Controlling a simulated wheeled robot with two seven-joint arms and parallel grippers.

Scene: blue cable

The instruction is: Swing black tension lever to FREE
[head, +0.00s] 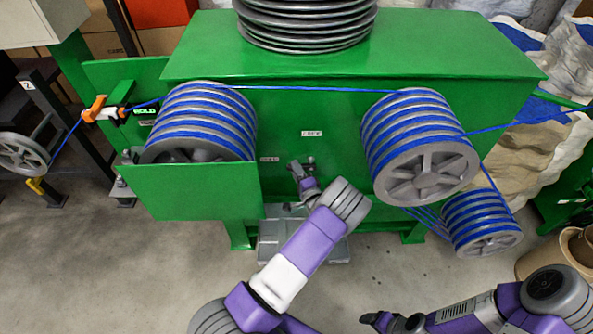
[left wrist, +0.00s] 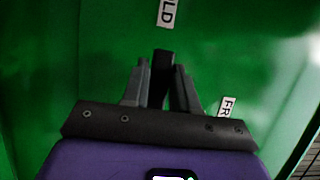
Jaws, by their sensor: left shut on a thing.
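My left gripper (head: 303,180) is at the front of the green machine, between the two big blue-wound drums. In the left wrist view its two grey fingers (left wrist: 160,85) are shut on the black lever (left wrist: 162,66), one finger on each side. The lever's tip points toward a white label ending in "LD" (left wrist: 167,12). A second label starting "FR" (left wrist: 228,107) lies to the right of the fingers, partly hidden by the gripper. In the head view the lever is small and mostly hidden by the gripper. My right gripper (head: 378,320) is low at the bottom right, away from the machine.
The blue cable (head: 310,89) runs between the left drum (head: 205,115) and right drum (head: 420,140). A smaller drum (head: 480,222) is below right. A green guard panel (head: 190,192) stands left of my gripper. The floor in front is mostly clear.

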